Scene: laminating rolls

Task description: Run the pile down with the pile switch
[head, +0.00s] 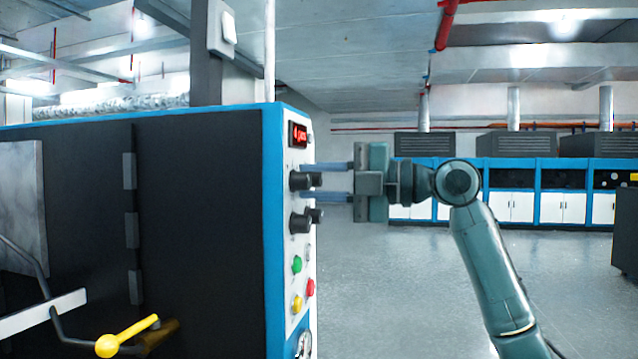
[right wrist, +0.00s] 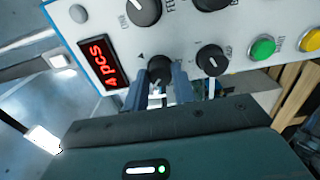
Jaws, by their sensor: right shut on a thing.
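A white control panel (head: 300,240) with a blue edge is on the end of the dark machine. My right gripper (head: 309,182) reaches it from the right, level, with its two fingers one above the other. In the right wrist view the gripper (right wrist: 161,86) is shut on a small black rotary knob, the pile switch (right wrist: 160,67), with one finger on each side. The label by this knob is mostly hidden. A similar small black knob (right wrist: 210,61) is beside it, free. My left gripper is not in view.
A red display (right wrist: 102,62) reads "4 pcs". Larger black knobs (right wrist: 144,10) and green (head: 297,264), red (head: 310,288) and yellow (head: 296,304) buttons share the panel. A yellow-ended handle (head: 130,335) is at lower left. The floor (head: 395,300) right of the machine is clear.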

